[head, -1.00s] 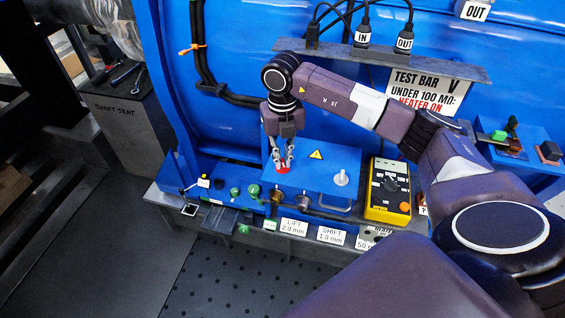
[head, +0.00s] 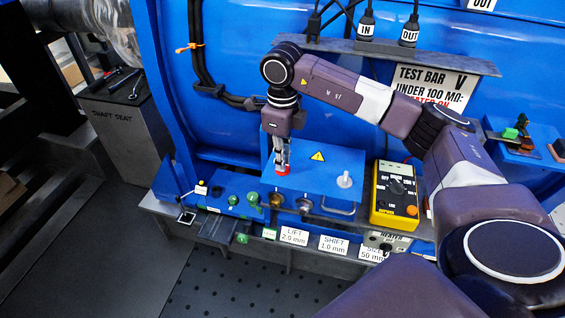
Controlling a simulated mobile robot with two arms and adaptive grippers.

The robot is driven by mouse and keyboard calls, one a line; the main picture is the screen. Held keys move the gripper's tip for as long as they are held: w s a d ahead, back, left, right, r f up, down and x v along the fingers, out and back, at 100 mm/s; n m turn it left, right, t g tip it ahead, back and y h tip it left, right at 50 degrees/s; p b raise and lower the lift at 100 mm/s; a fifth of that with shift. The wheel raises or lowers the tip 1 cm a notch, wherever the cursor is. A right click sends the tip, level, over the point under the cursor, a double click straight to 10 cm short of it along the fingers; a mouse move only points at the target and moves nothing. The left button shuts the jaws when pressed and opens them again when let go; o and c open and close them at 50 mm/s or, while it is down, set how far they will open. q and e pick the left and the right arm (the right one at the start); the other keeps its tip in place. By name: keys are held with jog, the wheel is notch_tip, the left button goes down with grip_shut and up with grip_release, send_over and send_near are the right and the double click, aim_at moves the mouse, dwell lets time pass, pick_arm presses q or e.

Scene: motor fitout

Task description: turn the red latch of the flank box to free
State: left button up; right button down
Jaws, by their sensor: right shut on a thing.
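The flank box (head: 318,184) is a blue box with a yellow warning triangle on its lid, on the ledge in front of the big blue machine. The red latch (head: 283,171) is on the left part of the lid, partly hidden by the fingers. My right gripper (head: 282,162) points down from above and is shut on the red latch. The angle of the latch is hard to tell under the fingers. My left gripper is not in view.
A grey-white knob (head: 344,180) stands on the right of the lid. A yellow meter (head: 395,195) is right of the box. Green fittings (head: 253,198) sit left and in front. Cables (head: 197,60) run down the machine.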

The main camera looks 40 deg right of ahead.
jog(key=shift+n, duration=0.8)
jog(key=shift+b, duration=0.3)
jog(key=c, duration=2.1)
grip_release()
notch_tip(320, 180, up, 12)
jog(key=shift+r, duration=0.1)
